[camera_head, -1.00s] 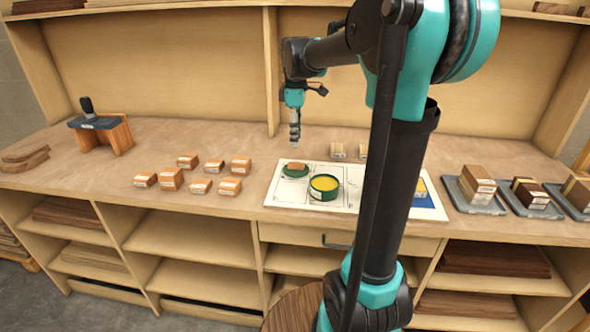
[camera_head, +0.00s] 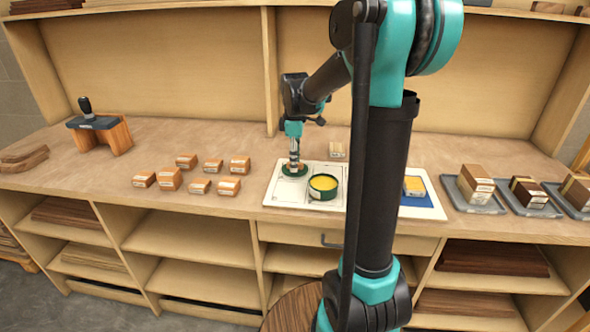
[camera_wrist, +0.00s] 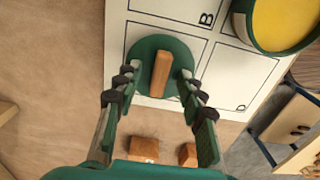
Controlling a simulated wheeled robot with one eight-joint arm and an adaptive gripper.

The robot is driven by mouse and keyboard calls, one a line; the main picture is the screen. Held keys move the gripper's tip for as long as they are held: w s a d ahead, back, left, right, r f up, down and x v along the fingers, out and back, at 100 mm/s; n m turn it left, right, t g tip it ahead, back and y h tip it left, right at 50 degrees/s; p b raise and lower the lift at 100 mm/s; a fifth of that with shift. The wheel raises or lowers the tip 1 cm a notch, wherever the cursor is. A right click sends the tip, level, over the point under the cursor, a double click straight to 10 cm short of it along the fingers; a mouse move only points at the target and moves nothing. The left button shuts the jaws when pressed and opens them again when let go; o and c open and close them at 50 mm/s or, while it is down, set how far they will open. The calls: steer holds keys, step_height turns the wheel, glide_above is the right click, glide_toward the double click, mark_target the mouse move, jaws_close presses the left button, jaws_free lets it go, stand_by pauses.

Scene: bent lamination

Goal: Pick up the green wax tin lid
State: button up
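The green wax tin lid (camera_wrist: 147,49) is a flat green disc with an upright wooden block-shaped handle (camera_wrist: 162,73) on top. It lies on the white board (camera_wrist: 236,72) at its left part. In the head view the lid (camera_head: 286,173) is partly hidden beneath my gripper (camera_head: 294,166). In the wrist view my gripper (camera_wrist: 158,98) is open, with its fingers spread to both sides of the handle and apart from it. The open green tin of yellow wax (camera_head: 323,187) stands to the right of the lid; it also shows in the wrist view (camera_wrist: 282,22).
Several small orange-brown blocks (camera_head: 170,180) lie on the bench left of the board. Grey trays with wood blocks (camera_head: 476,188) stand at the right. A wooden tool with a black handle (camera_head: 100,130) stands at the far left.

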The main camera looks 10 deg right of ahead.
steer(key=shift+c, duration=0.2)
jaws_close()
steer(key=shift+r, duration=0.1)
